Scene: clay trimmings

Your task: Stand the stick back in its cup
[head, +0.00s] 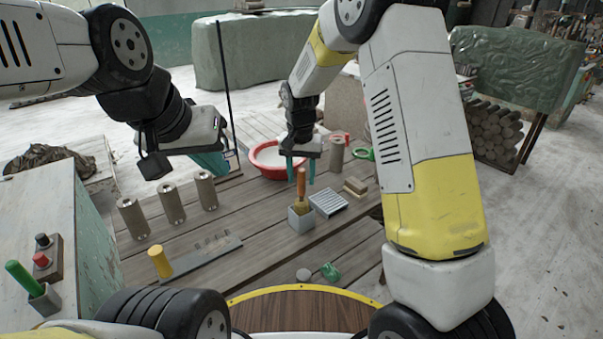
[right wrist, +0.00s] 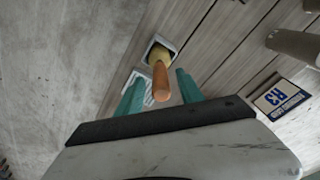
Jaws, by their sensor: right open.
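A stick with an orange-brown wooden handle (head: 301,180) and a yellowish lower part stands in a small square grey cup (head: 301,219) on the plank table. The right wrist view shows the handle (right wrist: 160,85) and the cup's rim (right wrist: 173,44). My right gripper (head: 301,170) is open above the cup. Its teal fingers (right wrist: 159,95) are on either side of the handle, with gaps visible in the wrist view. My left gripper (head: 210,163) hangs over the table's far left part. Its teal fingers overlap, so its opening is unclear.
A slatted grey block (head: 328,203) is close right of the cup. A red-rimmed basin (head: 264,161) is behind. Several clay cylinders (head: 172,204) stand left. The table's middle has free room.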

